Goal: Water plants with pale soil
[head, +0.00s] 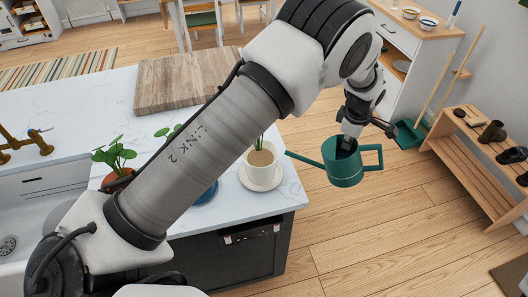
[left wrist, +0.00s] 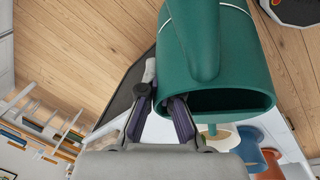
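My left gripper (head: 350,138) is shut on the rim of a green watering can (head: 343,170), which hangs over the floor just right of the counter's corner. Its spout points left toward the white pot (head: 262,170). In the left wrist view the can (left wrist: 225,60) fills the upper middle, above the fingers (left wrist: 163,122). The white pot stands on a saucer with pale tan soil and a green stem. A terracotta pot (head: 118,178) with round leaves stands further left. A blue pot (head: 207,195) is mostly hidden behind my left arm; its soil is hidden. My right gripper is out of view.
The white counter (head: 285,195) has a wooden board (head: 180,80) at the back and a brass faucet (head: 25,145) at left. A shoe bench (head: 460,165), a green dustpan (head: 408,134) and a cabinet (head: 405,40) with bowls stand at right. The floor below the can is clear.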

